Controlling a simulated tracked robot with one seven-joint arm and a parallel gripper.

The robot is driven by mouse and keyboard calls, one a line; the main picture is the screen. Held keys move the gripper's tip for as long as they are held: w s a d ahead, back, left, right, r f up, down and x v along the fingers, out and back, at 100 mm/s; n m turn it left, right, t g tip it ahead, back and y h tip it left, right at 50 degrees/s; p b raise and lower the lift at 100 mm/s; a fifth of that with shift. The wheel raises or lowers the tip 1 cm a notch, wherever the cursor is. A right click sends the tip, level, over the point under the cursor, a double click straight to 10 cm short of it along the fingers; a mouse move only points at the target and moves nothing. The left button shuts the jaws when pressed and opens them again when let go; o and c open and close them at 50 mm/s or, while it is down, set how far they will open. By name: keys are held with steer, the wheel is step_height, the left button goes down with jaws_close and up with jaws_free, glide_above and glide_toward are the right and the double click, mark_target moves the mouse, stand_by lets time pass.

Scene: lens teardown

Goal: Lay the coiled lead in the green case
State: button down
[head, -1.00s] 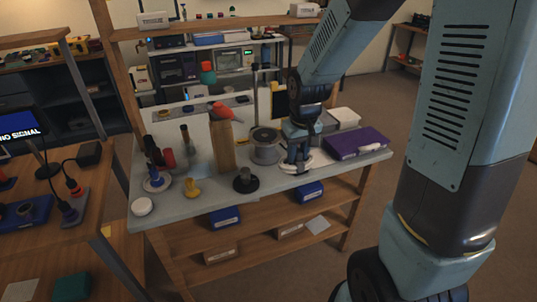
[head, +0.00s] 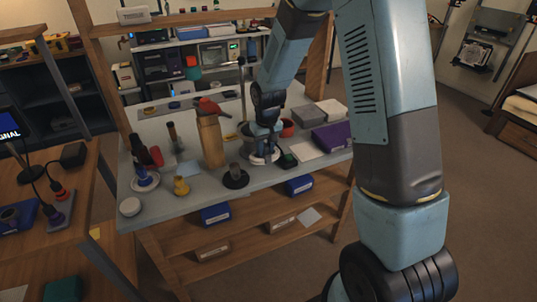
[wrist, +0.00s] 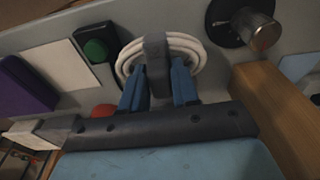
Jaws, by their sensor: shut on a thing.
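The coiled lead, a white ring of cable (wrist: 198,50) with a dark grey block across it, fills the top middle of the wrist view. In the head view a little of its white loop (head: 258,161) shows under my gripper (head: 264,146). In the wrist view my gripper (wrist: 157,88) has its two blue fingers on either side of the dark block and is shut on the lead. I cannot tell whether the coil touches the grey bench. A dark green box (head: 62,290), perhaps the green case, is partly cut off at the lower left.
On the grey bench (head: 155,215), a wooden block (head: 211,142) and a black round-based part (head: 235,178) stand left of my gripper. A black box with a green button (head: 287,160), a white sheet (head: 305,147) and a purple box (head: 332,137) lie to its right.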

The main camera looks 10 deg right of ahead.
mark_target(265, 154)
steer(key=shift+w+f, duration=0.2)
steer(key=shift+f, duration=0.1)
steer(key=shift+w+f, duration=0.1)
steer(key=shift+f, duration=1.5)
steer(key=shift+a, duration=0.1)
steer(key=c, duration=0.8)
jaws_free()
steer(key=shift+c, duration=0.2)
steer(key=r, duration=0.4)
steer(key=s+r, duration=0.1)
steer(key=r, duration=0.7)
steer(key=shift+s+d+r, duration=0.1)
steer(key=shift+s+d, duration=0.1)
steer(key=shift+d, duration=0.05)
